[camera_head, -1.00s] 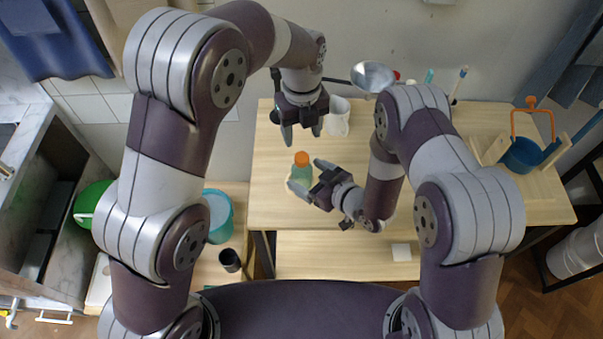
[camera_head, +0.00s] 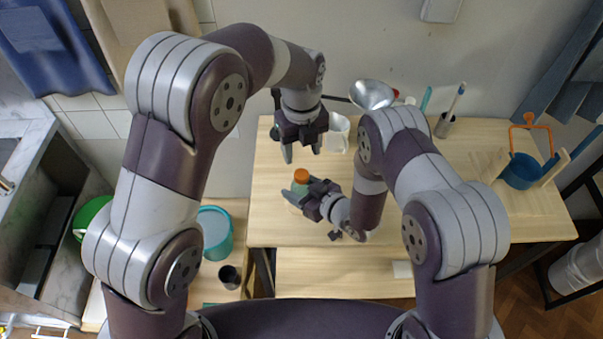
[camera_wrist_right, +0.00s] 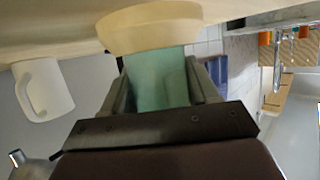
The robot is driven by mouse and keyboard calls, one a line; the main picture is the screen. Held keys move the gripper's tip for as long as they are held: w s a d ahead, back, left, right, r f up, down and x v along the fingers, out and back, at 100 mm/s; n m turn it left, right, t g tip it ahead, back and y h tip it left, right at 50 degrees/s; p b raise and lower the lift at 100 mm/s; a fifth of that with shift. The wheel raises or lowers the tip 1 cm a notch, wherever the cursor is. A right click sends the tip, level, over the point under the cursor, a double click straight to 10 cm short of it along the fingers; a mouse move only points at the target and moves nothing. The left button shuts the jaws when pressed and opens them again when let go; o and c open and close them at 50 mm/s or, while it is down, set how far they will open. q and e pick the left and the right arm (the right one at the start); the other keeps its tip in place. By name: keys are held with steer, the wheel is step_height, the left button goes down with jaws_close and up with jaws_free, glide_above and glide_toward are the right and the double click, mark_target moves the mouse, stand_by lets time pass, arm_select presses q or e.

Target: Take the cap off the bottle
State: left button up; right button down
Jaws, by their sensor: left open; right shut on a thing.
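The green bottle (camera_head: 299,188) stands upright on the wooden table with its orange cap (camera_head: 301,176) on top. My right gripper (camera_head: 305,196) is shut on the bottle's body from the right side. In the right wrist view the green body (camera_wrist_right: 158,80) sits between the two fingers, and a pale round dish (camera_wrist_right: 150,25) shows at the bottle's base; the cap is not seen there. My left gripper (camera_head: 301,152) is open and empty, above and behind the bottle, fingers pointing down.
A white mug (camera_head: 338,133) stands behind, near a metal bowl (camera_head: 371,95). A cup with brushes (camera_head: 444,125) and a blue container with an orange handle (camera_head: 521,171) stand to the right. A teal bucket (camera_head: 215,232) is at left. The table's middle right is clear.

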mark_target(302, 174)
arm_select(q)
step_height(302, 174, down, 8)
stand_by(0.4)
